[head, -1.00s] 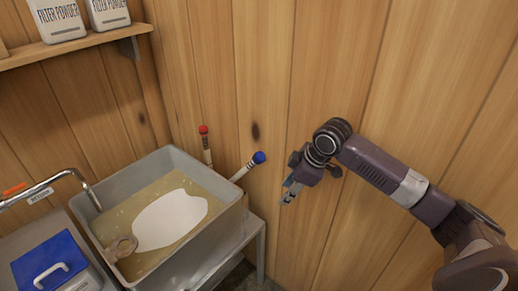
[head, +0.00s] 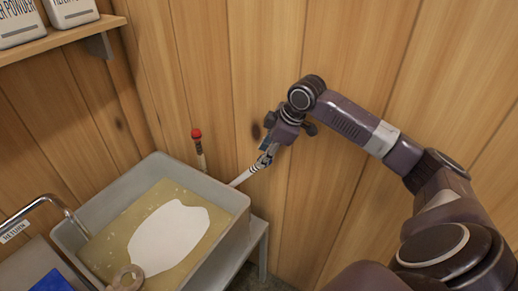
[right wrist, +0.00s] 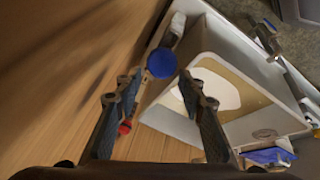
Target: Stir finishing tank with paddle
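The grey finishing tank (head: 238,226) holds amber liquid with a white patch on top; it also shows in the right wrist view (right wrist: 168,119). A white handle with dark bands (head: 244,177), which looks like the paddle's, leans out over the tank's right corner. In the right wrist view its blue end knob (right wrist: 161,63) lies just beyond and between my fingertips. My right gripper (head: 266,158) is open around the line of this handle and hides the knob in the head view. Contact cannot be seen. My left gripper is not in view.
A second handle with a red knob (head: 196,134) stands behind the tank against the wooden wall (head: 265,60). A return pipe (head: 45,200) reaches over the tank's left side. A shelf (head: 60,42) with white containers is at upper left. A blue lid (head: 50,282) is at lower left.

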